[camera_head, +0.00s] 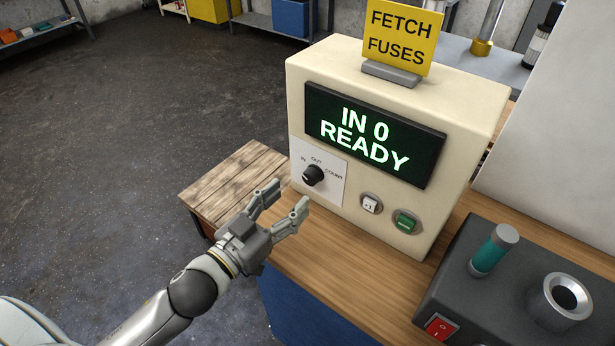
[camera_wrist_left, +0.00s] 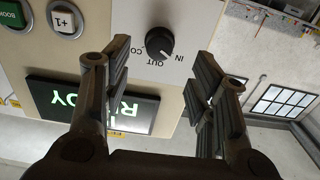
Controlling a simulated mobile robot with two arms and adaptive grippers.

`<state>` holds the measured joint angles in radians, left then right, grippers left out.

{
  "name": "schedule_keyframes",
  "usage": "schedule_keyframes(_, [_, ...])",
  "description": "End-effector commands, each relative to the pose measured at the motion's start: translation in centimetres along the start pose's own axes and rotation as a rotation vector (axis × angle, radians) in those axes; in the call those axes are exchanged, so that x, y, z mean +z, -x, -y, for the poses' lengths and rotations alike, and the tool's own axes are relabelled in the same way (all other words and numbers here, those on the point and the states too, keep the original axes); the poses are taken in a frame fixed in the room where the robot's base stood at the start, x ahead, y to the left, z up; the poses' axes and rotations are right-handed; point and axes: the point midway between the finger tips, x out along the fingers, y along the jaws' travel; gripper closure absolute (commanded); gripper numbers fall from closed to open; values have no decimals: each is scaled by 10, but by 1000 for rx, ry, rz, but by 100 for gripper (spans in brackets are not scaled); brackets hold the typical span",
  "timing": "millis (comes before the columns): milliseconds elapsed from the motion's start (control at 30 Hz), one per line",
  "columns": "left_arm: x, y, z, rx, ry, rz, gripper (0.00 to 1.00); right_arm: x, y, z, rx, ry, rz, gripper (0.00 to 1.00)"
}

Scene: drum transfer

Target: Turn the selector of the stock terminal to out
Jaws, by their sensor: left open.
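The stock terminal (camera_head: 465,125) is a cream box on a wooden bench, with a lit display (camera_head: 372,135) reading "IN 0 READY". Its selector (camera_head: 313,175) is a black round knob on a white plate marked IN, OUT and COUNT. In the left wrist view the selector (camera_wrist_left: 159,42) appears upside down between my fingers, and its pale mark seems to point towards IN. My left gripper (camera_head: 289,198) is open and empty, in front of the selector and apart from it. My right gripper is not in view.
A white +1 button (camera_head: 370,204) and a green button (camera_head: 405,222) sit right of the selector. A yellow "FETCH FUSES" sign (camera_head: 399,38) stands on top. A dark unit (camera_head: 460,290) with a red switch is on the bench at right. A wooden-topped stand (camera_head: 225,185) is at left.

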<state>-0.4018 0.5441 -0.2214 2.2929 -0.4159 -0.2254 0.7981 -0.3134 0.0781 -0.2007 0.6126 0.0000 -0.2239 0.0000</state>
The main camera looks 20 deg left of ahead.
Motion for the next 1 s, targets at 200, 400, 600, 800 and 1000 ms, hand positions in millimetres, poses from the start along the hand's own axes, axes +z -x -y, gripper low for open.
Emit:
schedule_keyframes(200, [-3, -29, 0, 0, -2, -3, 47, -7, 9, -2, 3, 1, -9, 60])
schedule_keyframes(400, [-2, -53, 0, 0, -1, -2, 47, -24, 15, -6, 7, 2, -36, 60])
schedule_keyframes(600, [-1, -67, 0, 1, -1, 0, 47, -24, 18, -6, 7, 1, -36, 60])
schedule_keyframes(800, [0, -71, 0, 1, -1, 1, 47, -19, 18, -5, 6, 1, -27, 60])
schedule_keyframes(1000, [0, -71, 0, 1, -1, 0, 50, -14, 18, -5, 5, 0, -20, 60])
